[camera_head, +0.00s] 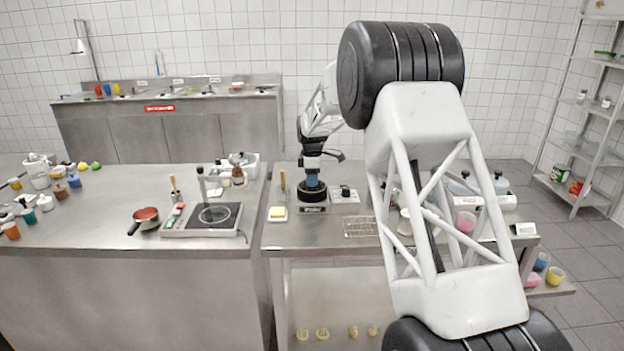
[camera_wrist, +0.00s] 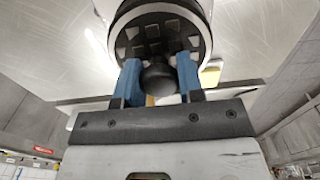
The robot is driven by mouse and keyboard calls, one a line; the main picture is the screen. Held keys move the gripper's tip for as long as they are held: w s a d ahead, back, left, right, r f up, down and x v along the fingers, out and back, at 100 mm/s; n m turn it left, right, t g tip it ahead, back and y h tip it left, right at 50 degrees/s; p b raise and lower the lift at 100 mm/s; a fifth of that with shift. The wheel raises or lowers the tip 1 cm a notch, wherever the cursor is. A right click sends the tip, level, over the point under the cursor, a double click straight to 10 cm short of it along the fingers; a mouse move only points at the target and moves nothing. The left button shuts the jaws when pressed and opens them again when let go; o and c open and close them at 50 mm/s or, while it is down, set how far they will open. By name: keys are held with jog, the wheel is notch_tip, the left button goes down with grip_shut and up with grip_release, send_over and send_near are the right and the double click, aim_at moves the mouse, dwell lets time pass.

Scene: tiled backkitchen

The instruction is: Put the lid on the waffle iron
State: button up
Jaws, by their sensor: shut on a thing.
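The waffle iron (camera_head: 314,209) stands on the middle steel table, a low unit with a dark labelled front. A dark round part (camera_head: 312,194) shows directly on or just above it. My gripper (camera_head: 312,180), with blue fingers, points down right over it. In the wrist view, my gripper (camera_wrist: 159,82) is shut on the dark round knob (camera_wrist: 158,80) of the lid. Beyond the knob is a dark disc with a light-rimmed edge and a grid of pale squares (camera_wrist: 160,38). I cannot tell whether the lid touches the iron or hangs slightly above it.
A yellow block on a board (camera_head: 278,213) lies to the left. A hotplate (camera_head: 203,218) and red pan (camera_head: 146,217) are on the left counter.

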jog(key=o, duration=1.6)
jog(key=shift+r, duration=0.25)
jog(key=shift+r, duration=3.25)
grip_shut()
